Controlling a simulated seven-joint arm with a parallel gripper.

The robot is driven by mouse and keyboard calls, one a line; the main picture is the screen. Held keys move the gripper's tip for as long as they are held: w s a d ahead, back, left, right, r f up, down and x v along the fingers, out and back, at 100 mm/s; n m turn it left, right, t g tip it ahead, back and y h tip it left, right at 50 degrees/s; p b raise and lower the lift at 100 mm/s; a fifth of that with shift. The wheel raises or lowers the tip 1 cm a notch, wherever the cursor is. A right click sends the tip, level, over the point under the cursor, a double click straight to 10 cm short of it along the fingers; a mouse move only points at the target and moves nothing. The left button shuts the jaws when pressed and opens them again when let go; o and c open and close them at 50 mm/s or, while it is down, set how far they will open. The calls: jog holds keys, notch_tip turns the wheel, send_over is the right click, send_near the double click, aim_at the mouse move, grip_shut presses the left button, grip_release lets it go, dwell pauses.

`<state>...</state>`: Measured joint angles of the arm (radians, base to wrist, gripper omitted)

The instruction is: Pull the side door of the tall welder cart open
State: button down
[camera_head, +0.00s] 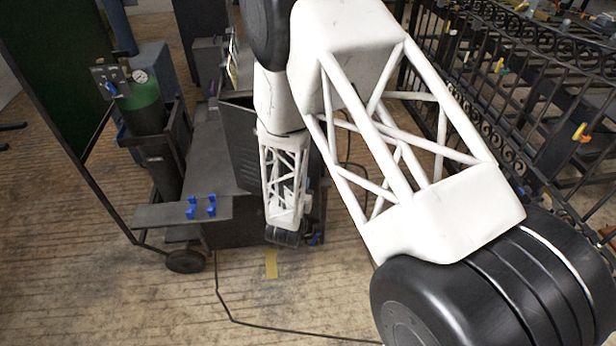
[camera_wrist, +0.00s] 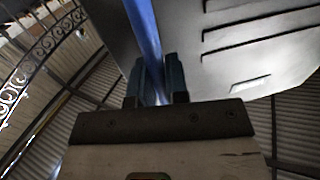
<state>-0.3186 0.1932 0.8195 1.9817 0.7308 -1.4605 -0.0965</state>
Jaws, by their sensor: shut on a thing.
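The tall welder cart (camera_head: 208,150) stands left of my arm in the head view, dark grey, with a gas cylinder at its back left. A dark slotted side panel, which looks like the door (camera_head: 239,145), shows at its right side, partly behind my arm. In the wrist view the slotted grey door (camera_wrist: 235,60) fills the upper right. A long blue handle bar (camera_wrist: 143,28) runs beside it. My gripper (camera_wrist: 157,82) is shut on this bar, one finger on each side. In the head view my arm hides the grip. I cannot tell how far the door stands open.
A green-topped cylinder (camera_head: 142,105) stands at the cart's back left, near a dark green screen (camera_head: 55,60). Black iron railings (camera_head: 510,90) stand at the right. A cable (camera_head: 275,328) lies on the floor in front. The wooden floor (camera_head: 90,290) is clear at front left.

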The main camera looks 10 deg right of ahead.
jog(key=s+a+m+g+h, duration=0.3)
jog(key=s+a+h, duration=0.1)
jog(key=a, duration=0.8)
jog(key=s+a+m+g+h, duration=0.3)
jog(key=s+a, duration=0.3)
jog(key=a, duration=0.6)
jog(key=shift+s+m+g+h, duration=0.25)
jog(key=shift+m+g+h, duration=0.05)
jog(key=shift+h, duration=0.2)
jog(key=c, duration=1.2)
grip_release()
jog(key=shift+o, duration=0.2)
jog(key=v, duration=0.7)
jog(key=shift+s+a, duration=0.25)
jog(key=shift+a, duration=0.1)
